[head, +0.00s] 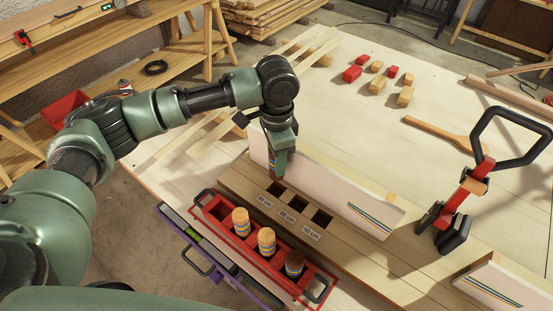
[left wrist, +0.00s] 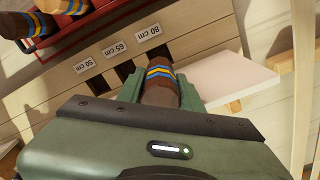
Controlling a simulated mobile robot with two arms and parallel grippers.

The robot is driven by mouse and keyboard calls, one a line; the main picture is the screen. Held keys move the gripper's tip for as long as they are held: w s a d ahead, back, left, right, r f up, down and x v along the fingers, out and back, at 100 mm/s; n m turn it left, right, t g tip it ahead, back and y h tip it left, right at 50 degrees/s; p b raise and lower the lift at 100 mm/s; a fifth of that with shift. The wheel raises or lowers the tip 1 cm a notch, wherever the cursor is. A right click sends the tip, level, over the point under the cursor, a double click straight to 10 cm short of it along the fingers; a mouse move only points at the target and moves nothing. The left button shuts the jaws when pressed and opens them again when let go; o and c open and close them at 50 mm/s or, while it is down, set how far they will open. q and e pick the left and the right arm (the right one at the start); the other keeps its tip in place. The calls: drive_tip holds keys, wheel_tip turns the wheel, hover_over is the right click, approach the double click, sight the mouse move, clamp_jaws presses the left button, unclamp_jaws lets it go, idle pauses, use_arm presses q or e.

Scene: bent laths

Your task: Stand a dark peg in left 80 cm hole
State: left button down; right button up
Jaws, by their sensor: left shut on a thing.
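My left gripper (head: 278,158) is shut on a dark brown peg (left wrist: 160,82) with blue and yellow bands. The peg points down at the left 80 cm hole (head: 276,189), in the wooden board behind its label (head: 265,200). Its lower end is at or just above the hole's mouth; I cannot tell whether it has entered. The 65 cm hole (head: 298,203) and 50 cm hole (head: 321,218) look empty. Another dark peg (head: 294,264) stands in the red tray (head: 318,291). My right gripper is out of view.
Two light wooden pegs (head: 241,222) (head: 266,241) also stand in the tray. A white panel with stripes (head: 340,200) stands right behind the holes. A red and black tool with a loop handle (head: 465,190) stands at the right. Blocks (head: 352,73) lie farther back on the table.

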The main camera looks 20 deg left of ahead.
use_arm(q)
drive_tip(key=shift+f+b, duration=1.9)
drive_tip(key=shift+b, duration=0.1)
drive_tip(key=shift+f, duration=0.7)
drive_tip(key=shift+f, duration=0.35)
drive_tip(key=shift+f, duration=0.4)
drive_tip(key=c, duration=0.9)
unclamp_jaws()
drive_tip(key=shift+s, duration=0.1)
drive_tip(key=shift+o, duration=0.2)
drive_tip(key=shift+p, duration=0.3)
